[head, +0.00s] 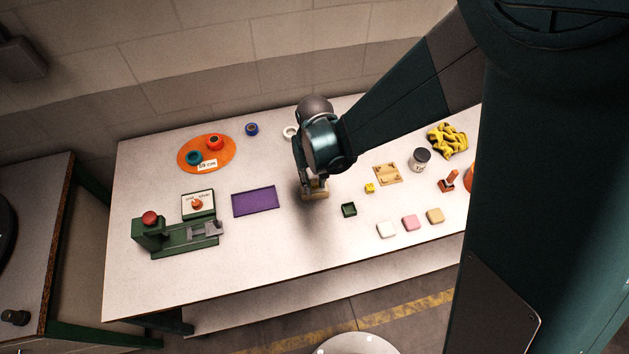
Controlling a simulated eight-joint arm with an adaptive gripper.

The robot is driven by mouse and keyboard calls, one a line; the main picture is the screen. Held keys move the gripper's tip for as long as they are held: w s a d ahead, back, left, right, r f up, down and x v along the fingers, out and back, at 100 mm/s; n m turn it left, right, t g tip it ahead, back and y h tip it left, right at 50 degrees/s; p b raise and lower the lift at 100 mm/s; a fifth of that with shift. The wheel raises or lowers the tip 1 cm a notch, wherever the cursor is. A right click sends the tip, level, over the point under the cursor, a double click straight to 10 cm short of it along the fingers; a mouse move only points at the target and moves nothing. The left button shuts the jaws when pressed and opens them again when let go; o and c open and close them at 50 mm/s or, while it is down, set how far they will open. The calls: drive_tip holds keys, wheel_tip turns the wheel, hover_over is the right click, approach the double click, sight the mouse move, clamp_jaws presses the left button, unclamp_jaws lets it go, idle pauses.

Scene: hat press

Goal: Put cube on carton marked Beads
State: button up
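A small yellow cube (369,188) sits on the white table right of the middle, just left of a wooden board. My gripper (313,184) points down over the middle of the table, left of the cube. A tan, box-like thing (317,193) shows at its fingertips. I cannot tell whether the gripper holds it, touches it or is only above it. My wrist hides the finger opening. No lettering reading Beads is legible, so I cannot tell which thing is the marked carton.
A purple tray (256,201) and green press (178,235) stand left. A dark green open box (348,210) is near the cube. White (387,229), pink (411,222) and tan (435,216) blocks line the front. An orange disc (185,157) lies back left.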

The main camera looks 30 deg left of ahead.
sight(315, 183)
drive_tip(key=shift+o, duration=0.8)
drive_tip(key=shift+r, duration=0.2)
wheel_tip(315, 183, up, 12)
drive_tip(key=shift+p, duration=0.45)
idle(0.5)
drive_tip(key=shift+d, duration=0.1)
